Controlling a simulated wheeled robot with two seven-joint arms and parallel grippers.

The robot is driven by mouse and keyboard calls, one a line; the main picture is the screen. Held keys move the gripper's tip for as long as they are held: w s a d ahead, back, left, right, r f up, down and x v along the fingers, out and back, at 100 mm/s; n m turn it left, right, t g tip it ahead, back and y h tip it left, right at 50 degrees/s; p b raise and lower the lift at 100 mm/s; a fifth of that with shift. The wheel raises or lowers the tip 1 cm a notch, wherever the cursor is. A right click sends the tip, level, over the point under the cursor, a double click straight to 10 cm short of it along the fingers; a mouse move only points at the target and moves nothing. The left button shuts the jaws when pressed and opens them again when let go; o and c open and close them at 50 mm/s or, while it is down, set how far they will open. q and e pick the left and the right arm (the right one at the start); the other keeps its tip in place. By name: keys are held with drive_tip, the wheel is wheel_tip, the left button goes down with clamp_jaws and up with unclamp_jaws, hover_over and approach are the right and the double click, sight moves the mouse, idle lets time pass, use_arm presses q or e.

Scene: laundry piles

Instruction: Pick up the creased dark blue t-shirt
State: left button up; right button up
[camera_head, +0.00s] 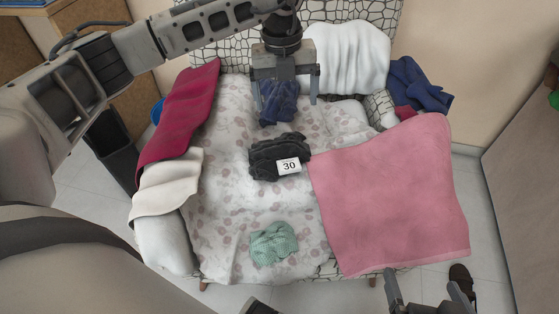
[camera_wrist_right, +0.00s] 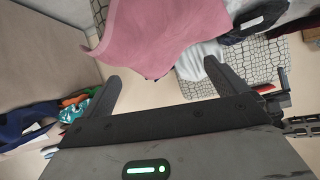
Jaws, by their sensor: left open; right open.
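A crumpled dark blue garment (camera_head: 278,104) lies on the patterned cover of the armchair, near the backrest in the head view. My left gripper (camera_head: 286,92) is open directly above it, its two fingers at either side of the cloth. Whether the fingers touch the cloth I cannot tell. Another dark blue crumpled garment (camera_head: 420,84) hangs over the chair's right arm at the back. My right gripper (camera_head: 430,290) is open and empty at the lower right, in front of the chair; its spread fingers also show in the right wrist view (camera_wrist_right: 160,82).
A black folded garment with a "30" tag (camera_head: 265,160) and a green cloth (camera_head: 273,243) lie on the cover (camera_head: 225,225). A pink towel (camera_head: 395,195) drapes the right arm, red (camera_head: 180,120) and cream (camera_head: 165,185) cloths the left. A white cloth (camera_head: 347,55) covers the backrest.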

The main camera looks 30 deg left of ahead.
use_arm(q)
drive_tip(key=a+y, duration=0.1)
drive_tip(key=a, duration=0.1)
drive_tip(key=b, duration=0.1)
hover_over(280, 145)
drive_tip(key=shift+n, duration=0.3)
drive_tip(key=f, duration=0.8)
drive_tip(key=shift+w+a+f, duration=0.2)
drive_tip(key=shift+a+f, duration=0.1)
drive_tip(key=shift+a, duration=0.05)
drive_tip(key=shift+f, duration=0.55)
drive_tip(key=f, duration=0.3)
drive_tip(key=f+b, duration=0.1)
drive_tip(key=f, duration=0.1)
drive_tip(key=shift+s+d+f, duration=0.15)
drive_tip(key=shift+s+d, duration=0.05)
drive_tip(key=shift+d, duration=0.1)
use_arm(e)
drive_tip(key=f, duration=0.2)
drive_tip(key=a+f, duration=0.1)
drive_tip(key=shift+w+f+g, duration=0.3)
drive_tip(key=shift+w, duration=0.05)
use_arm(q)
drive_tip(key=c, duration=1.4)
drive_tip(key=shift+c, duration=0.2)
